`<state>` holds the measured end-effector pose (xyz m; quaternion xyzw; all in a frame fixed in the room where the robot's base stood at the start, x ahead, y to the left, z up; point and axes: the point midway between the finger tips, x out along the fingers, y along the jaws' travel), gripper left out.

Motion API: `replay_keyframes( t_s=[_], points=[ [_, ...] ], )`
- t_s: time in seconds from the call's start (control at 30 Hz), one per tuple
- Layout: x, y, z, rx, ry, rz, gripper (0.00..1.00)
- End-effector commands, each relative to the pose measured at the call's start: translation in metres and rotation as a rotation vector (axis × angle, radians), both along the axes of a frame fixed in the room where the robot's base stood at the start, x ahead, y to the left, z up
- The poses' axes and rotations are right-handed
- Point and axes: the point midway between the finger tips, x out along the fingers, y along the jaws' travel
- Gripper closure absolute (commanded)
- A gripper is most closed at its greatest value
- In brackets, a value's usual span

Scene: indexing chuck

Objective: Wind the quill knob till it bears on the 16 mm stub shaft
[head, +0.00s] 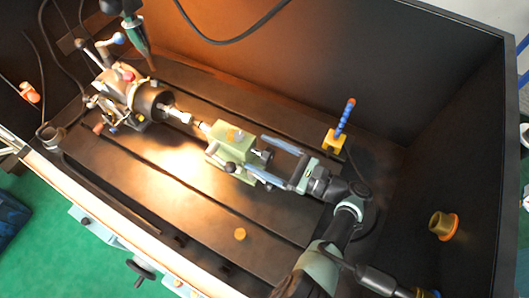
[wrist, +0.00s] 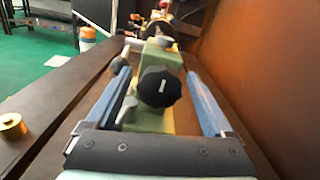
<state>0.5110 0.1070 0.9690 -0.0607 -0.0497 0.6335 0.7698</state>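The green tailstock (head: 232,143) stands mid-bed, its quill (head: 204,127) pointing up-left at the chuck (head: 152,102). The bright stub shaft (head: 180,115) sticks out of the chuck towards the quill. Whether quill and shaft touch is too small to tell. The black lobed quill knob (wrist: 160,88) with a white mark faces me in the wrist view; in the head view the knob (head: 264,155) is small. My gripper (head: 253,154) is open, its two blue fingers reaching past both sides of the knob, apart from it. The stub shaft is hidden in the wrist view.
A ball-ended lever (wrist: 117,64) sits at the tailstock's left, close to the left finger. A blue coolant nozzle on a yellow block (head: 334,138) stands behind my gripper. A brass piece (head: 240,234) lies on the slotted bed. Dark enclosure walls stand behind and right.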

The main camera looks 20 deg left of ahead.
Motion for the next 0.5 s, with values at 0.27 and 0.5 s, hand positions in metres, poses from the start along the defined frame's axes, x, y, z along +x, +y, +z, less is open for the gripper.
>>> replay_keyframes(
  t_s=[0.27, 0.5],
  points=[
    [-0.001, -0.005, -0.001, 0.0, -0.001, -0.002, 0.13],
    [-0.007, -0.043, -0.002, 0.0, -0.002, -0.004, 0.13]
  ],
)
